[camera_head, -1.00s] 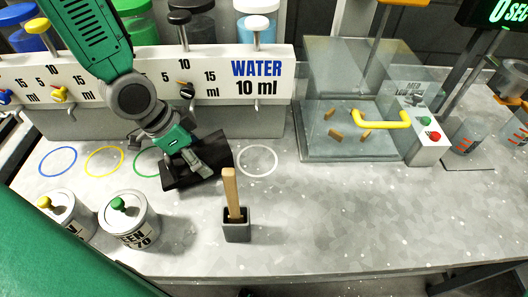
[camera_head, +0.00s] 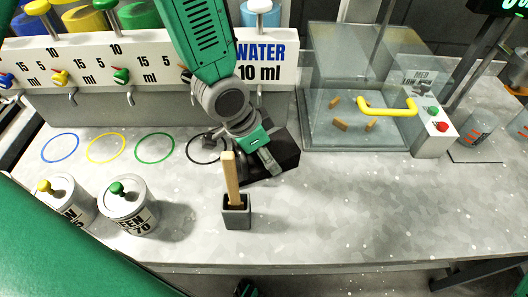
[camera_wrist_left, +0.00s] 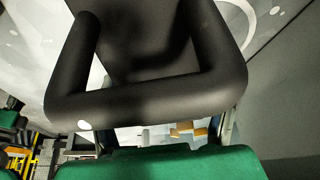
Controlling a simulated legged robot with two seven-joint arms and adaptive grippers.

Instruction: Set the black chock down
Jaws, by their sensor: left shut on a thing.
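The black chock (camera_head: 287,146) is a dark wedge at the right of the row of rings on the counter. My left gripper (camera_head: 268,160) is shut on it from above. I cannot tell whether its underside touches the counter. In the left wrist view the chock's thick black handle bar (camera_wrist_left: 150,103) fills the upper middle, with its dark body behind. The black ring (camera_head: 209,148) lies just left of the chock. My right gripper is not in view.
The clear box with a yellow handle (camera_head: 387,107) stands to the right. Two pails (camera_head: 128,209) stand at front left. The counter (camera_head: 370,205) is clear at front right.

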